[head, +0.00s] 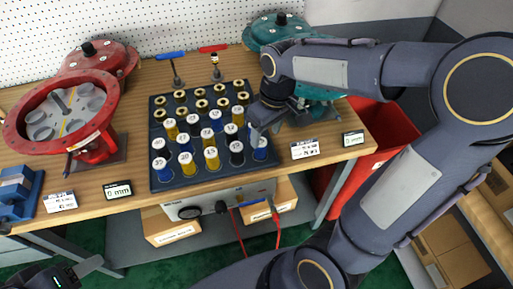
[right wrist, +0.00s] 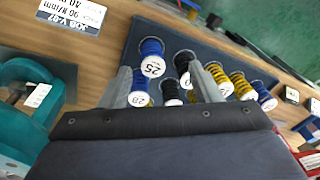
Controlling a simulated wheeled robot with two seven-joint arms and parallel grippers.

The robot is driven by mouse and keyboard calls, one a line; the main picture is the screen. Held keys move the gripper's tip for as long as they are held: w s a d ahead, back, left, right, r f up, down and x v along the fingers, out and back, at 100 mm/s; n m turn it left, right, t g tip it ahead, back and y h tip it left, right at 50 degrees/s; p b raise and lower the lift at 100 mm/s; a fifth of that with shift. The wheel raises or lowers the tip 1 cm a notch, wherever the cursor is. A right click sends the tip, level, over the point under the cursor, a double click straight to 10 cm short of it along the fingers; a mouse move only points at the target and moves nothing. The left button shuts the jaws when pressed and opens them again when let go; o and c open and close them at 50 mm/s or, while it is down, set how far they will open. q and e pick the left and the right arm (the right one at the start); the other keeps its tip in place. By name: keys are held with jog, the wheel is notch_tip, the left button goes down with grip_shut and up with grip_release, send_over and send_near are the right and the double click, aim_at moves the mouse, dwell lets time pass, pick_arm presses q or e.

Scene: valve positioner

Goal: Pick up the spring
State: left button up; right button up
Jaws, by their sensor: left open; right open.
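Several coil springs in blue, yellow and black, with white numbered caps, stand upright in a dark tray (head: 160,186) on the bench. My right gripper (head: 258,132) is at the tray's right side, open, pointing down by the right column of springs. In the right wrist view, its two fingers (right wrist: 162,78) are spread. A blue spring marked 25 (right wrist: 152,58), another blue spring (right wrist: 138,97) and a black one show between or just beyond them; contact cannot be told. My left gripper (head: 72,275) is open at the lower left, away from the tray, partly out of frame.
A red valve housing (head: 100,147) stands left of the tray, a teal one (head: 275,30) behind on the right. Brass-topped parts (head: 201,92) fill the tray's back rows. Label cards (head: 305,149) lie along the front edge.

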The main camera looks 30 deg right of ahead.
aim_at(261, 141)
jog(key=shift+n+g+h, duration=0.4)
jog(key=shift+n+h, duration=0.1)
jog(key=shift+h, duration=0.1)
jog(key=w+f, duration=0.2)
jog(key=w, duration=0.1)
jog(key=shift+w+f, duration=0.15)
jog(key=shift+f, duration=0.2)
jog(key=f, duration=0.7)
jog(key=shift+s+f, duration=0.15)
jog(key=shift+s, duration=0.15)
jog(key=c, duration=1.1)
